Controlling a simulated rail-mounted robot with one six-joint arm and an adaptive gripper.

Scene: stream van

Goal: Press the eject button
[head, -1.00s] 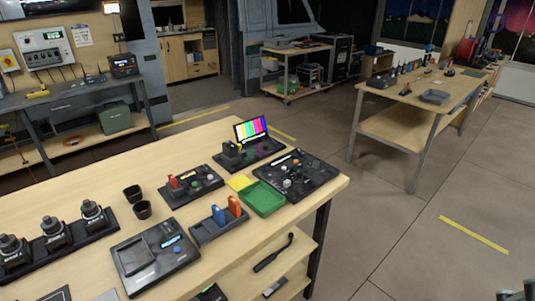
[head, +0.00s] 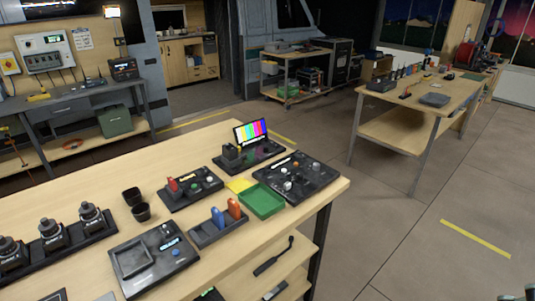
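No button can be read as marked eject; the labels are too small. A black deck (head: 124,284) with a square recess lies at the front of the wooden bench. It has a small lit display (head: 170,243) and a blue round button (head: 176,253). Behind it, a black panel (head: 205,191) carries a red upright part (head: 172,185) and a small pale green button (head: 209,180). A larger black panel (head: 318,178) with several knobs sits at the bench's right end.
A colour-bar screen (head: 250,132) stands behind. Open floor (head: 400,235) lies to the right.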

